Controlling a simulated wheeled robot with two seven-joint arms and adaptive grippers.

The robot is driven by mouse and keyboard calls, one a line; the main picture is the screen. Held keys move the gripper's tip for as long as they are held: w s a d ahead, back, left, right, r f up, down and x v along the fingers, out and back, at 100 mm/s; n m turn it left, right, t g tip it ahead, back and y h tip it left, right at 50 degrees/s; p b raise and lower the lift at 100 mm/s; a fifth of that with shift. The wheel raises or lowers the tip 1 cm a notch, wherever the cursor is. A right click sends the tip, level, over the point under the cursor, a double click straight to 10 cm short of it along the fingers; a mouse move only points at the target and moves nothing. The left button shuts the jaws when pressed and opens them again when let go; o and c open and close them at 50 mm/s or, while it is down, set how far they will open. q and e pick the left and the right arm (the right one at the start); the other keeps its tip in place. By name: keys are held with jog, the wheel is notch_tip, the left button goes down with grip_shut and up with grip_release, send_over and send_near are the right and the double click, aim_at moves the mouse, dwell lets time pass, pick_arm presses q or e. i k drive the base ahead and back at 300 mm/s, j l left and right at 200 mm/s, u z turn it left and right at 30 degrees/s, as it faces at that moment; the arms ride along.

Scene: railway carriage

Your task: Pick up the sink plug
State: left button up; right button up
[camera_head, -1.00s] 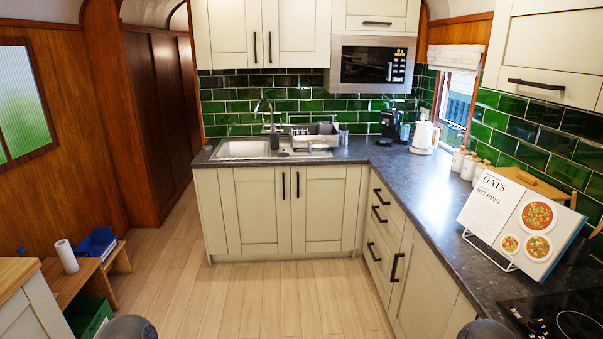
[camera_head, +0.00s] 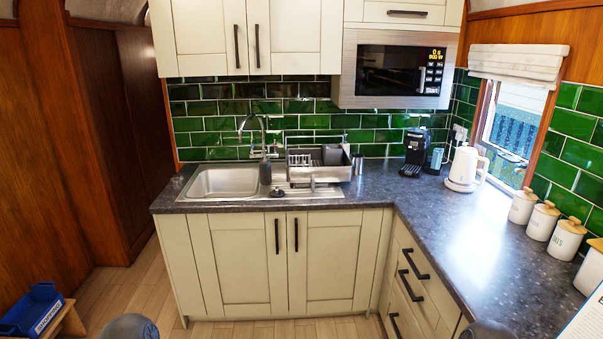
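A small dark round piece that looks like the sink plug (camera_head: 277,192) lies on the steel drainer, just right of the sink bowl. It is too small to make out in detail. The steel sink (camera_head: 222,182) is set in the dark worktop at the back left, with a tall tap (camera_head: 262,135) behind it. A dark bottle (camera_head: 265,172) stands between the bowl and the dish rack. Neither of my grippers is in view. Only rounded grey parts of my own arms show at the bottom edge.
A dish rack (camera_head: 318,168) stands on the drainer, right behind the plug. A coffee machine (camera_head: 415,152), white kettle (camera_head: 465,170) and several white canisters (camera_head: 541,221) line the worktop to the right. The floor (camera_head: 125,285) before the cupboards is largely clear; a blue bin (camera_head: 32,309) sits lower left.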

aim_at(277, 193)
jog(key=i, duration=1.95)
